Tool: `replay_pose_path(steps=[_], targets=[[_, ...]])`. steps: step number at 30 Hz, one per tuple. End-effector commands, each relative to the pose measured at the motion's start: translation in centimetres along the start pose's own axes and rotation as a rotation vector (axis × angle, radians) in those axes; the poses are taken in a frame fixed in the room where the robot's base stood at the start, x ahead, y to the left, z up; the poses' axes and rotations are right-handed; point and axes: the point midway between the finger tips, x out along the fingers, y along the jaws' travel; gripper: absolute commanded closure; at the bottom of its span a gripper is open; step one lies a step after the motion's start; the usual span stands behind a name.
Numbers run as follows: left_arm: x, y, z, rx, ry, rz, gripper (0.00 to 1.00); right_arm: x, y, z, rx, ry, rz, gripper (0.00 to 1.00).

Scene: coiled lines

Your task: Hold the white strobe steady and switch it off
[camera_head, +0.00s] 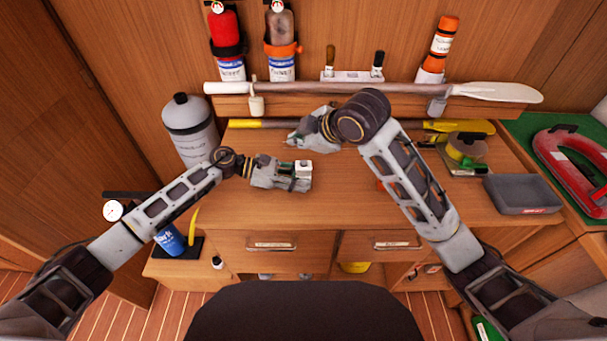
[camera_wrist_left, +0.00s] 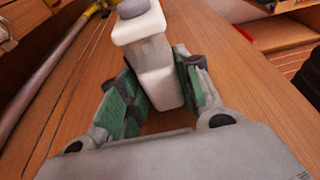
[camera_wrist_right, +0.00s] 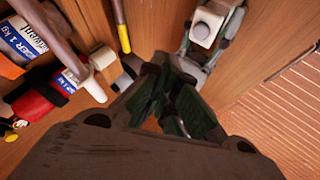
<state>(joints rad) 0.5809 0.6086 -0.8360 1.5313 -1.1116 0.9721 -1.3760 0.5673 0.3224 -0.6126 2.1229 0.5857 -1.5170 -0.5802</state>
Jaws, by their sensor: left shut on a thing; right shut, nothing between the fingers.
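The white strobe (camera_wrist_left: 157,62) is a pale block with a rounded grey-white top, held upright between the green-padded fingers of my left gripper (camera_wrist_left: 160,92). In the head view the strobe (camera_head: 303,170) shows at the tip of my left gripper (camera_head: 296,178), over the wooden counter. My right gripper (camera_wrist_right: 178,105) is shut and empty. In the head view the right gripper (camera_head: 300,140) is behind and above the strobe, near the back of the counter. The right wrist view shows the strobe (camera_wrist_right: 208,24) beyond the fingertips, apart from them. I cannot make out its switch.
A grey cylinder (camera_head: 190,128) stands at the counter's left. A paddle (camera_head: 370,89) hangs along the wall. A yellow pole (camera_head: 262,124) lies at the back. The counter's front middle is clear.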

Motion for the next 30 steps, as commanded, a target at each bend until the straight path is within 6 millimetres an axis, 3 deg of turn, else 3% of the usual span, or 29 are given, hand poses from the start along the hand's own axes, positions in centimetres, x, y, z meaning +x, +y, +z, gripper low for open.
replay_pose_path(steps=[18, 19, 24, 30], targets=[[0.0, 0.0, -0.1, 0.000, 0.001, 0.000, 0.80, -1.4, 1.0, -1.0, 0.001, 0.000, 0.000, 1.00], [0.0, 0.0, -0.1, 0.000, 0.001, 0.000, 0.65, -1.4, 1.0, -1.0, 0.001, 0.000, 0.000, 1.00], [0.0, 0.0, -0.1, 0.000, 0.001, 0.000, 0.43, -1.4, 1.0, -1.0, 0.001, 0.000, 0.000, 1.00], [0.0, 0.0, 0.0, 0.000, 0.000, 0.000, 0.41, -1.3, 1.0, -1.0, 0.001, 0.000, 0.000, 1.00]])
